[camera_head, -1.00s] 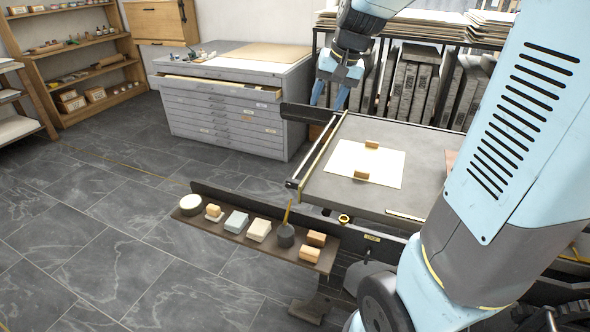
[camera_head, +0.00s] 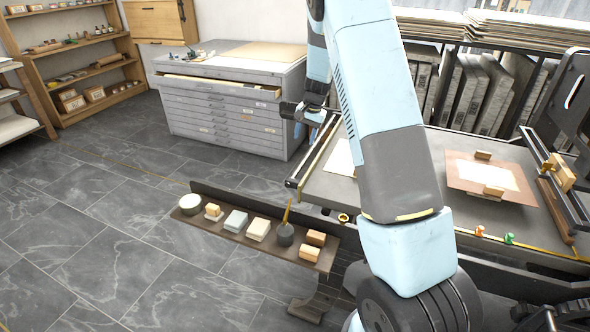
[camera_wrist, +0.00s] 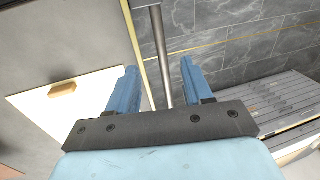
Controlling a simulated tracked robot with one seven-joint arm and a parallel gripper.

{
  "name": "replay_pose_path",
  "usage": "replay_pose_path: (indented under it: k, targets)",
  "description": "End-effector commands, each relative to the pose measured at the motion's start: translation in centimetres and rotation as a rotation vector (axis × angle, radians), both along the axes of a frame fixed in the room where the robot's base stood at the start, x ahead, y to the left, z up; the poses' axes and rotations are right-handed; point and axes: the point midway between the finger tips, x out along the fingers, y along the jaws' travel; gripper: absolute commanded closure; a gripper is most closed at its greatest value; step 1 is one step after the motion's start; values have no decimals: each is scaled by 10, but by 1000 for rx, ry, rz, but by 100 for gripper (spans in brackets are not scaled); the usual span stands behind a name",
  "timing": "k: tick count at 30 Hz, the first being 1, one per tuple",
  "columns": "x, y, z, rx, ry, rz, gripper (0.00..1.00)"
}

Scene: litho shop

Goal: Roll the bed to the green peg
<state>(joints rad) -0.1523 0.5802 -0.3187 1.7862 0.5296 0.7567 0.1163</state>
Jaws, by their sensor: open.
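The grey press bed (camera_head: 325,185) lies flat, partly hidden behind my arm. A white sheet (camera_head: 338,160) lies on it. A bar (camera_head: 318,155) runs along the bed's left end. My gripper (camera_head: 303,122) is low beside the far part of this bar, partly hidden by my arm. In the wrist view its two blue fingers (camera_wrist: 158,85) are apart, with a silver rod (camera_wrist: 160,50) running between them. I cannot tell whether they touch it. The green peg (camera_head: 509,239) stands on the near edge at the right, beside an orange peg (camera_head: 480,231).
A brown-bordered sheet (camera_head: 492,180) lies right of my arm, near the upright press frame (camera_head: 565,110). A shelf (camera_head: 260,245) with several blocks and a dark pot runs along the front. A grey flat-file cabinet (camera_head: 225,110) stands at back left. The left floor is clear.

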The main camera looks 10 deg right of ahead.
Motion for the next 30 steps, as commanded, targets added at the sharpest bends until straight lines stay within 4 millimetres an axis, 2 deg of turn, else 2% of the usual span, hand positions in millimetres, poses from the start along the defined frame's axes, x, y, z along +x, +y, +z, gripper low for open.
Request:
replay_pose_path:
  k: [1, 3, 14, 30]
  targets:
    - [4, 0, -10, -3, 8, -6, 50]
    - [9, -1, -19, -5, 11, -15, 50]
    - [16, 3, -52, -8, 20, -24, 50]
    - [26, 17, -141, -9, 19, -21, 50]
